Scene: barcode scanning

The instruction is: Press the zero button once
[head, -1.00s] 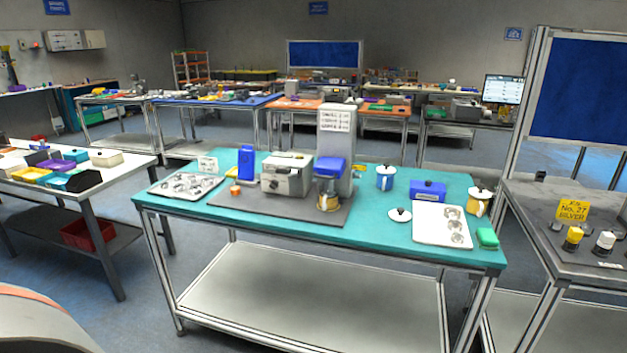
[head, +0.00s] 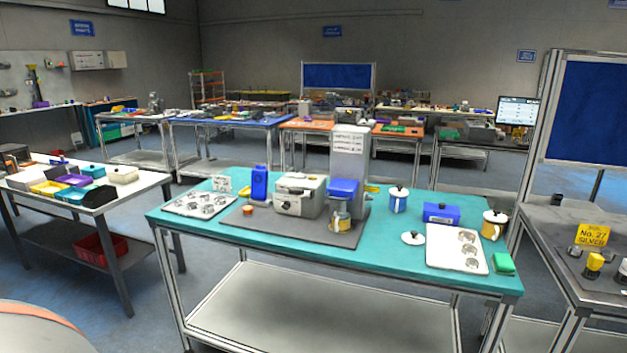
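No zero button can be made out at this distance. A grey boxy device (head: 299,195) stands on a dark mat (head: 262,224) on the teal table (head: 330,256). Beside it stands a tall grey column unit (head: 347,172) with a lettered white panel and a blue part (head: 342,188) low on its front. A yellowish cup (head: 340,216) sits under the blue part. A small orange item (head: 248,209) lies on the mat at left. Neither of my grippers is in view.
The teal table also holds a left tray (head: 200,204), a blue upright item (head: 259,183), lidded mugs (head: 398,200), a blue box (head: 441,214), a right tray (head: 456,248) and a green block (head: 503,263). Other tables stand left and right, with open floor between.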

